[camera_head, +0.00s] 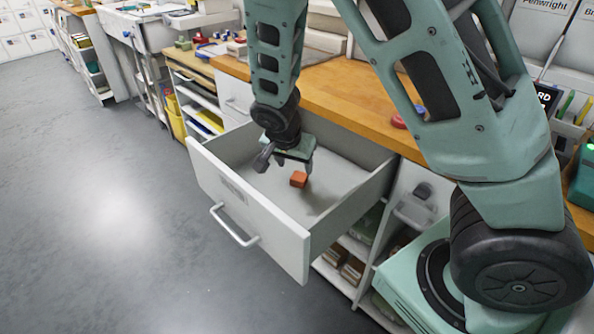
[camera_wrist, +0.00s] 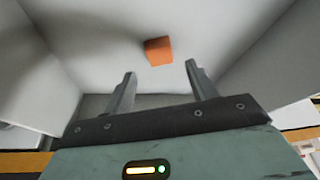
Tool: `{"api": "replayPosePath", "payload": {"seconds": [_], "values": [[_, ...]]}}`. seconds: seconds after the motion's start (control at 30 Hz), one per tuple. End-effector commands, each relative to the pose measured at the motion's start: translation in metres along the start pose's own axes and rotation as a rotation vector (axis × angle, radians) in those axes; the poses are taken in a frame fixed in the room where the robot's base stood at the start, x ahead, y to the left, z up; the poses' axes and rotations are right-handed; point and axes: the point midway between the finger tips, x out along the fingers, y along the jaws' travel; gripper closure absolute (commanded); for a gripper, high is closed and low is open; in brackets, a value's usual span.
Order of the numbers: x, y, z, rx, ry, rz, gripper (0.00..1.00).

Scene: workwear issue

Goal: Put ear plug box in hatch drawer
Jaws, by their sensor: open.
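The hatch drawer (camera_head: 230,193) is pulled open below the wooden counter. A small orange box (camera_head: 298,179), which looks like the ear plug box, lies on the drawer floor. My gripper (camera_head: 283,168) is inside the drawer opening, above and beside the box. In the wrist view the orange box (camera_wrist: 158,51) lies beyond the two open fingertips (camera_wrist: 160,72), apart from them. Nothing is held between the fingers. No writing on the box can be read.
The wooden counter (camera_head: 336,98) runs behind the drawer, with small red and blue items (camera_head: 399,121) on it. Open shelves (camera_head: 350,265) with boxes are below. A yellow bin (camera_head: 175,118) stands at the left. The grey floor (camera_head: 100,230) in front is clear.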

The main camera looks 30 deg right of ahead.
Motion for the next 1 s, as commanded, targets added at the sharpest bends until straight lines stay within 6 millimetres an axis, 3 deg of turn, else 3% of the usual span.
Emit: {"api": "replayPosePath", "payload": {"seconds": [0.1,0.3,1.0], "values": [[-0.025,-0.001,0.000,0.000,0.000,-0.004,0.43],[-0.049,0.000,0.000,0.000,0.000,-0.002,0.43],[-0.058,0.000,0.003,-0.015,-0.010,-0.002,0.43]]}}
